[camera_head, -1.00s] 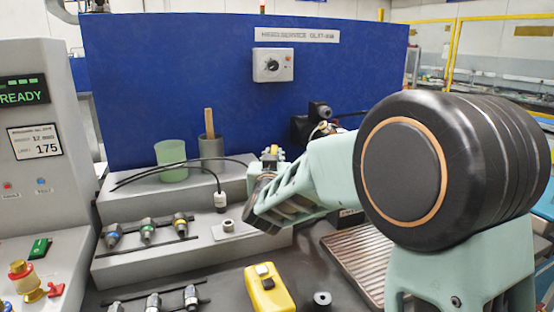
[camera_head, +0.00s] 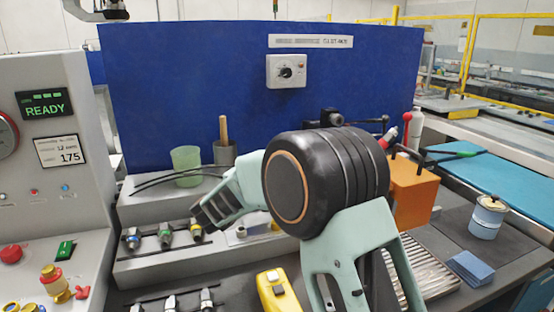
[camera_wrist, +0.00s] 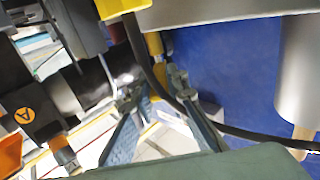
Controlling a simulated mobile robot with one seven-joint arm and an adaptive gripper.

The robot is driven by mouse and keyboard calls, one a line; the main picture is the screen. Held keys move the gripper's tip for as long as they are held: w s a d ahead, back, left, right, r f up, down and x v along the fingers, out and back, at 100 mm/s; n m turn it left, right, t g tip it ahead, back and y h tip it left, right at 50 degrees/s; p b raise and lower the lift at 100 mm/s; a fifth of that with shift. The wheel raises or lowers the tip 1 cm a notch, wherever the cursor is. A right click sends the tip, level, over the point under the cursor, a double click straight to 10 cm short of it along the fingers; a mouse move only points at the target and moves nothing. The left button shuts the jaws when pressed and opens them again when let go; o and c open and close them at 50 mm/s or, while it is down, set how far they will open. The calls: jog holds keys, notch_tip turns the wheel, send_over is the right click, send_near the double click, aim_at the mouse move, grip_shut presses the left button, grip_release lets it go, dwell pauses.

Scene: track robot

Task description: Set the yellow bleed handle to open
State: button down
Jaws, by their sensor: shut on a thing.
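My gripper (camera_wrist: 154,90) shows in the wrist view, its two fingers close together around a narrow yellow piece. That piece appears to be the yellow bleed handle (camera_wrist: 155,48), beside a dark cable and in front of the blue panel. Its far end and the contact at the fingertips are partly hidden, and its exact angle cannot be told. In the head view my arm covers the handle, and the fingertips cannot be made out.
The grey pot (camera_head: 223,152) and green cup (camera_head: 186,165) stand near my arm on the grey step. A yellow box (camera_head: 274,290) is in front, an orange box (camera_head: 413,190) to the right. The black cable (camera_wrist: 238,130) crosses close to my fingers.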

jog(key=shift+r, duration=0.1)
jog(key=c, duration=1.9)
grip_release()
jog(key=v, duration=1.2)
